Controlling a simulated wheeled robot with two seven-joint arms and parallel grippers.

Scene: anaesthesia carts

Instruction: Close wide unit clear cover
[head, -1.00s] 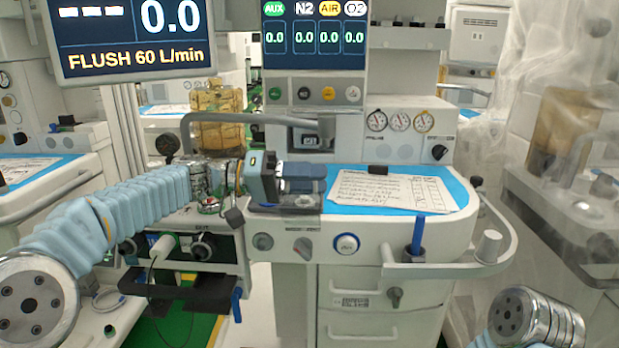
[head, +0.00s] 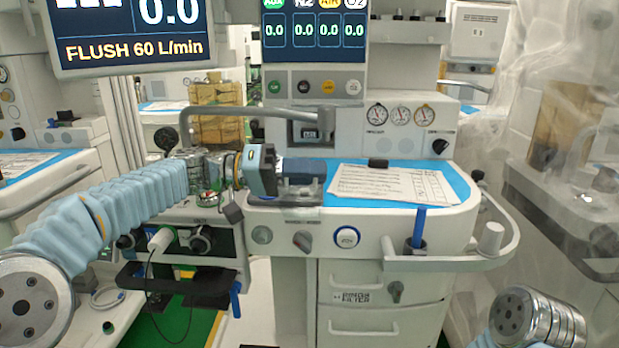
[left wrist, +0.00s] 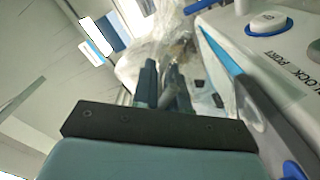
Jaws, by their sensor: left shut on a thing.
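A small clear, greyish cover (head: 300,193) sits at the front left edge of the wide unit's worktop (head: 345,211), above the knobs on its front panel. It is see-through, so its exact tilt is hard to tell. My left gripper (head: 312,170) reaches in from the left, level with the worktop, and is shut on the cover, its dark blue fingers partly hiding it. In the left wrist view the fingers (left wrist: 165,88) show close together, with a grey see-through part between them. My right gripper is out of view.
A printed sheet (head: 393,184) lies on the blue mat (head: 467,188) right of the fingers. A grey rail arm (head: 250,117) stands behind my left gripper. A blue-handled item (head: 419,228) stands at the front rail. Plastic-draped equipment (head: 570,150) is at the right.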

